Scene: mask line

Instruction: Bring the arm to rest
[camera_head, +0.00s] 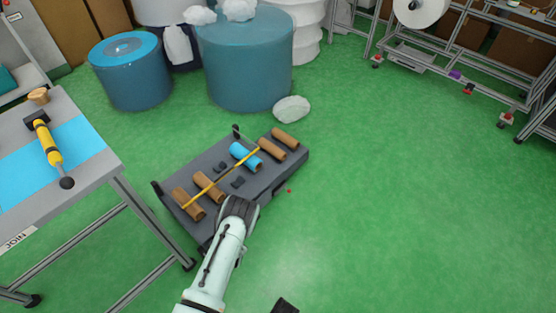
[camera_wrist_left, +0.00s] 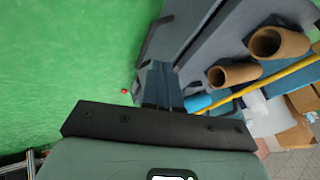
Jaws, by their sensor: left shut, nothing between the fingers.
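My left arm reaches up from the bottom of the head view. Its dark gripper (camera_head: 238,210) is over or beside the near edge of a low grey cart (camera_head: 223,150). In the left wrist view the fingers (camera_wrist_left: 163,85) are together with nothing between them, close to the cart's grey side (camera_wrist_left: 200,30). How far they are from it is unclear. A small dark piece shows at the bottom edge of the head view; I cannot tell whether it is my right gripper.
On the cart lie several brown tubes (camera_head: 285,138), a blue roll (camera_head: 246,156) and a yellow bar (camera_head: 222,177). A table (camera_head: 95,155) with a yellow-handled tool (camera_head: 48,144) stands left. Blue drums (camera_head: 248,65) stand behind. The green floor (camera_head: 400,200) at right is clear.

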